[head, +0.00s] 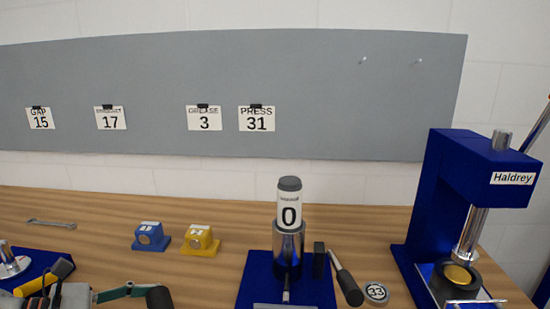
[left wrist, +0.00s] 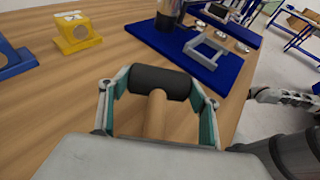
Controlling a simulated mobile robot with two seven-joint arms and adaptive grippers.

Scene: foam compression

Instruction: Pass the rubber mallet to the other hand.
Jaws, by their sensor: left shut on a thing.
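The rubber mallet has a black head (left wrist: 160,82) and a wooden handle (left wrist: 156,114) in the left wrist view. My left gripper (left wrist: 160,88) is shut on it, with a finger at each end of the head; the handle runs back between the fingers towards the palm. In the head view the dark mallet head (head: 159,298) shows at the bottom edge, beside a green-padded finger of my left gripper. My right gripper (left wrist: 268,95) seems to be the grey and black part at the right of the left wrist view, apart from the mallet; its jaws are unclear.
A blue block (head: 150,237) and a yellow block (head: 201,241) stand on the wooden bench. A cylinder marked 0 (head: 289,205) stands on a blue base.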

